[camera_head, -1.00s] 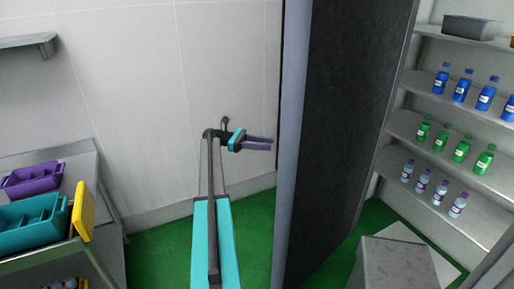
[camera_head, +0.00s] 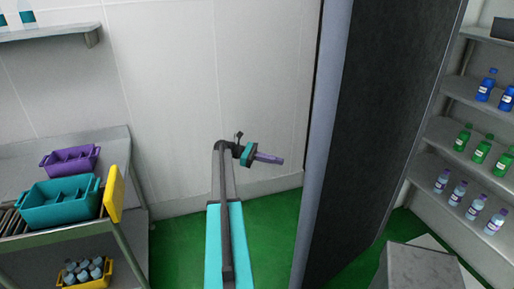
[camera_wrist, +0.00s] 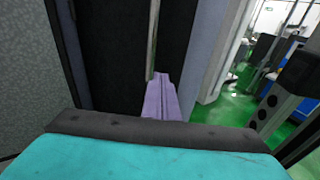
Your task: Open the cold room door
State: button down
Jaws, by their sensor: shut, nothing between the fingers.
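The cold room door (camera_head: 385,130) stands open in the head view, a tall dark panel with a blue-grey edge (camera_head: 322,150). Shelves show past it to the right. My gripper (camera_head: 282,160) has purple fingers pressed together with nothing between them. It is left of the door's edge in the picture, pointing toward it, with a visible gap in the head view. In the wrist view, the shut fingers (camera_wrist: 160,98) appear before a dark panel (camera_wrist: 115,65) with a thin vertical bar above their tips. I cannot tell whether they touch it.
Shelves (camera_head: 455,135) with blue, green and clear bottles stand at right. A grey block (camera_head: 420,268) is on the floor near the door. At left, a bench carries a teal crate (camera_head: 60,208) and a purple crate (camera_head: 70,160). Green floor (camera_head: 265,235) is open around my arm.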

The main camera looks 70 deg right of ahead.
jog(key=w+a+f+n+t+h+b, duration=0.1)
jog(key=w+a+f+t, duration=0.1)
jog(key=w+a+f, duration=0.55)
jog(key=w+a+f+n+t+h+b, duration=0.15)
jog(key=w+a+f, duration=0.35)
jog(key=a+f, duration=0.5)
jog(key=w+a+f+t+b, duration=0.2)
jog(key=w+a+f, duration=0.2)
jog(key=a+f, duration=0.6)
jog(key=w+a+f+t+b, duration=0.2)
jog(key=w+a+f+t, duration=0.1)
jog(key=a+f, duration=0.7)
jog(key=s+a+f+t+y+b, duration=0.1)
jog(key=a+f, duration=0.4)
jog(key=a, duration=0.5)
jog(key=s+a+f+t+y+b, duration=0.1)
jog(key=a+f, duration=0.5)
jog(key=a, duration=0.4)
jog(key=s+a+f+m+b, duration=0.1)
jog(key=s+a+f, duration=0.1)
jog(key=a, duration=0.4)
jog(key=s+a+f+m+y+b, duration=0.1)
jog(key=s+a+f, duration=0.1)
jog(key=s+a, duration=0.2)
jog(key=s+a+f+m+y+b, duration=0.1)
jog(key=s+a+f, duration=0.1)
jog(key=a, duration=0.8)
jog(key=shift+s, duration=0.55)
jog(key=shift+r+m+y, duration=0.1)
jog(key=shift+m+y, duration=0.15)
